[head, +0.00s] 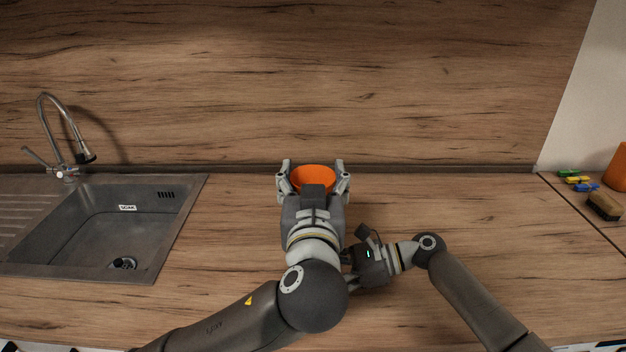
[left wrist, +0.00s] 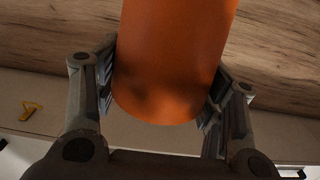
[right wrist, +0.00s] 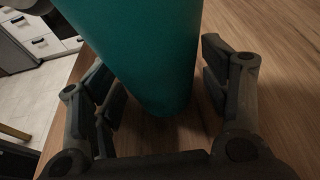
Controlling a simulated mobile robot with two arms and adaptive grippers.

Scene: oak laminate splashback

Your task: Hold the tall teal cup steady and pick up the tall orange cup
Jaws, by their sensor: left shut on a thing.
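The tall orange cup (head: 313,177) is between the fingers of my left gripper (head: 313,172), near the splashback. In the left wrist view the fingers of that gripper (left wrist: 160,100) press on both sides of the orange cup (left wrist: 170,60), near its lower end. That end shows no contact with the counter. The tall teal cup (right wrist: 150,55) stands between the fingers of my right gripper (right wrist: 160,90) in the right wrist view. A gap shows between the teal cup and the right-hand finger, so this gripper looks open. My left arm hides the teal cup in the head view.
A steel sink (head: 110,220) with a tap (head: 62,140) is at the left. At the right are an orange container (head: 618,168), a sponge (head: 604,206) and several small coloured items (head: 577,180). The counter (head: 500,240) is clear right of my arms.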

